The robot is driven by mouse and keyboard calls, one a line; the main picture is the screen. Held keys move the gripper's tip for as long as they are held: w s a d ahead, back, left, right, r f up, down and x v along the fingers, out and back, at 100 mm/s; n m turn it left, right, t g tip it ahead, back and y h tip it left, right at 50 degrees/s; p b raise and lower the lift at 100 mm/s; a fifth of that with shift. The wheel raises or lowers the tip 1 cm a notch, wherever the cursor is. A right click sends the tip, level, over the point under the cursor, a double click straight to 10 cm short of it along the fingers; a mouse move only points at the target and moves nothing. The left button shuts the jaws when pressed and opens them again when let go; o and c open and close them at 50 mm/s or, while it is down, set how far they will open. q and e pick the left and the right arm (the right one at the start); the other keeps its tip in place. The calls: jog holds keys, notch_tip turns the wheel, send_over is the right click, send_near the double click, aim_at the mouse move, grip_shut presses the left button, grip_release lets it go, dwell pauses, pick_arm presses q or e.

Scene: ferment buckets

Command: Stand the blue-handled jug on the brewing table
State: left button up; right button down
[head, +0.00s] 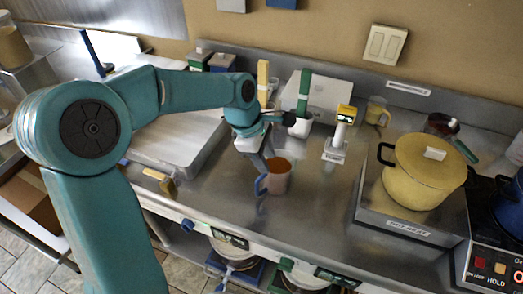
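The blue-handled jug (280,179) stands upright on the steel counter near its front edge, in the middle of the head view. Its body is pinkish with an orange-brown inside, and its blue handle (261,185) points to the left and front. My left gripper (264,163) comes down from above at the jug's left rear, close to its rim and handle. Its dark fingers overlap the jug in the picture. I cannot tell whether they touch it or how far apart they are. The steel counter is likely the brewing table (310,215). My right gripper is not in view.
A yellow pot (419,174) with a lid stands on a raised plate at the right, beside a control panel (495,265). A yellow-headed device (340,132) and a green-handled tool (303,100) stand behind the jug. The counter right of the jug is clear.

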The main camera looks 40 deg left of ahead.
pick_arm(q)
jog(key=shift+v, duration=1.7)
